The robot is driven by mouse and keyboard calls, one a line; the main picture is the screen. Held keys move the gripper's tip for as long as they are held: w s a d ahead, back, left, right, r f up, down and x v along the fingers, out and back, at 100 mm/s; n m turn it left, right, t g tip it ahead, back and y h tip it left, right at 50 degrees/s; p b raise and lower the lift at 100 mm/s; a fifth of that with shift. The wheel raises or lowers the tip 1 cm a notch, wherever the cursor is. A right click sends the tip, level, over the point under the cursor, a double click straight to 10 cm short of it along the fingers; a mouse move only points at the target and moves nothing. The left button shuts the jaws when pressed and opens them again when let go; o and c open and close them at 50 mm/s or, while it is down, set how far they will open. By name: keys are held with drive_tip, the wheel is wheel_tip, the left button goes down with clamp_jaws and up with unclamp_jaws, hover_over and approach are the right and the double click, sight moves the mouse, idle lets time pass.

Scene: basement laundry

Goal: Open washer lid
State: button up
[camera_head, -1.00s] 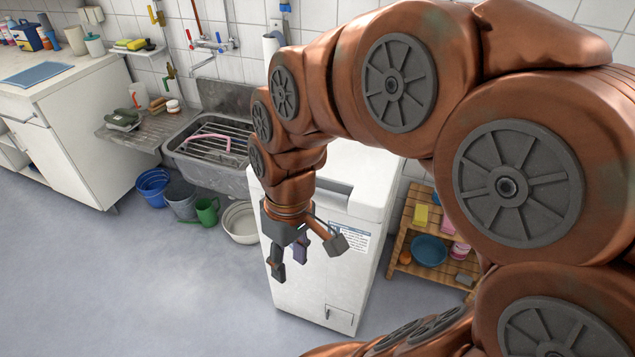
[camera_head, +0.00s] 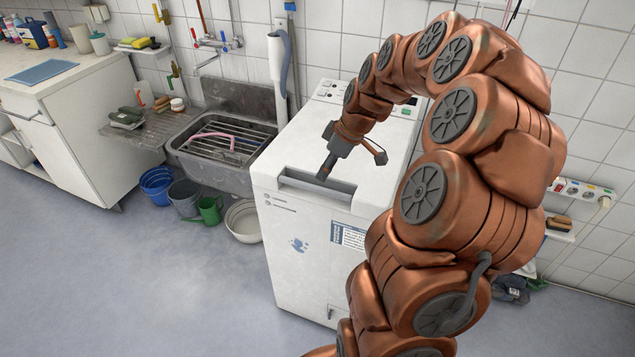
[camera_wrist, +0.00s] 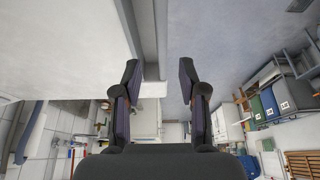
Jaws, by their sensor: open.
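The white washer (camera_head: 300,250) stands in the middle of the head view, with its lid (camera_head: 290,150) shut. A recessed grey handle (camera_head: 315,188) runs along the lid's front edge. My gripper (camera_head: 325,173) is at that handle recess, its fingers pointing down at the front edge. In the wrist view my gripper (camera_wrist: 158,75) is open, with two dark fingers apart and nothing clearly held between them. The pale lid surface (camera_wrist: 65,45) fills the upper left there, and its edge runs close to the fingers. Whether a finger touches the handle I cannot tell.
A metal sink (camera_head: 220,150) with a rack stands left of the washer. Buckets (camera_head: 185,197), a green watering can (camera_head: 209,208) and a pale basin (camera_head: 243,220) sit on the floor beside it. A power strip (camera_head: 583,190) is on the right wall. The floor in front is clear.

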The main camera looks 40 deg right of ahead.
sight(315, 186)
drive_tip(key=shift+p+x, duration=0.85)
drive_tip(key=shift+x, duration=2.6)
drive_tip(key=shift+s, duration=0.1)
clamp_jaws()
